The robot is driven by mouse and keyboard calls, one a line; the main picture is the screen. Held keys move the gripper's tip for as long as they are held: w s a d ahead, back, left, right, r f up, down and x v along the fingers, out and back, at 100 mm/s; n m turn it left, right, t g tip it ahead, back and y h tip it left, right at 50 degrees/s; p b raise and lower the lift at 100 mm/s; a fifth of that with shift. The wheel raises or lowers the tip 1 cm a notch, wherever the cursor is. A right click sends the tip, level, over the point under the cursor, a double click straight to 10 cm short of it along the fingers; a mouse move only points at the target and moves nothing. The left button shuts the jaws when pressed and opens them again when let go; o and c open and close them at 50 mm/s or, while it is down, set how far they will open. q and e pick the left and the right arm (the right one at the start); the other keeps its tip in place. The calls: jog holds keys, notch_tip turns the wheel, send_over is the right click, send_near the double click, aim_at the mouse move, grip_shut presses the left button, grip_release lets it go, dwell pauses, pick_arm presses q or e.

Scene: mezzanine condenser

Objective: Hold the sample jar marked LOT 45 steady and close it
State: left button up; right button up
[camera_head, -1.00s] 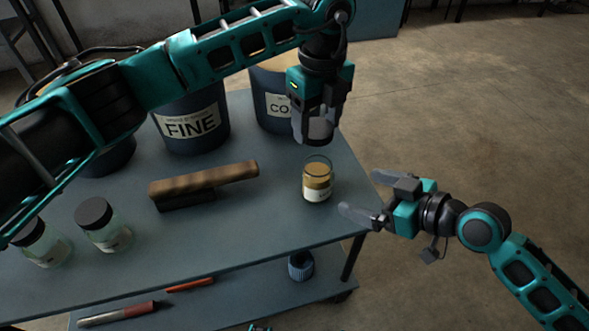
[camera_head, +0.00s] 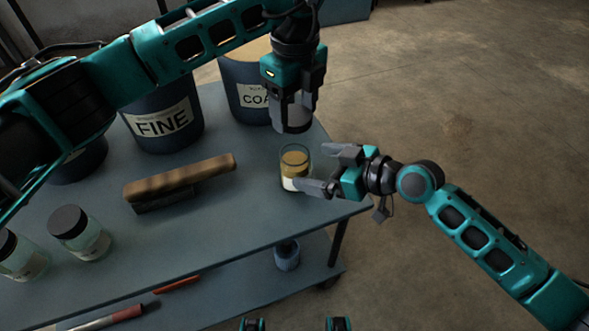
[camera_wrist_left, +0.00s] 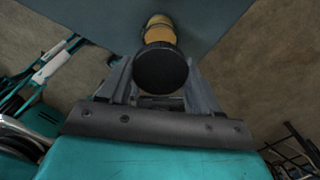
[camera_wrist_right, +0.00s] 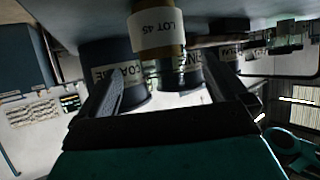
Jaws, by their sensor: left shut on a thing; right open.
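The open jar (camera_head: 295,172), with tan contents, stands upright near the table's right end. Its LOT 45 label (camera_wrist_right: 158,29) reads upside down in the right wrist view. My left gripper (camera_head: 291,118) is shut on a dark round lid (camera_wrist_left: 161,71) and holds it above the jar, apart from it. In the left wrist view the lid partly covers the jar (camera_wrist_left: 160,32). My right gripper (camera_head: 315,167) is open, low at the jar's right side, with its fingertips close to the glass. I cannot tell whether they touch it.
The table (camera_head: 240,220) carries a wooden-handled brush (camera_head: 180,178), two lidded jars (camera_head: 80,232) at left, and large dark tubs marked FINE (camera_head: 165,118) and COARSE (camera_head: 245,88) behind.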

jog(key=x, duration=0.6)
jog(key=shift+w+a+f, duration=0.15)
jog(key=shift+w+a, duration=0.05)
jog(key=shift+a, duration=0.1)
jog(key=c, duration=1.4)
pick_arm(q)
send_over(295, 140)
jog(key=s, duration=0.2)
jog(key=shift+s+f, duration=0.2)
jog(key=shift+f, duration=2.3)
pick_arm(e)
jog(key=shift+c, duration=0.2)
pick_arm(q)
jog(key=shift+f, duration=0.85)
jog(key=shift+f, duration=0.55)
pick_arm(e)
grip_shut()
pick_arm(q)
jog(key=shift+m, duration=1.7)
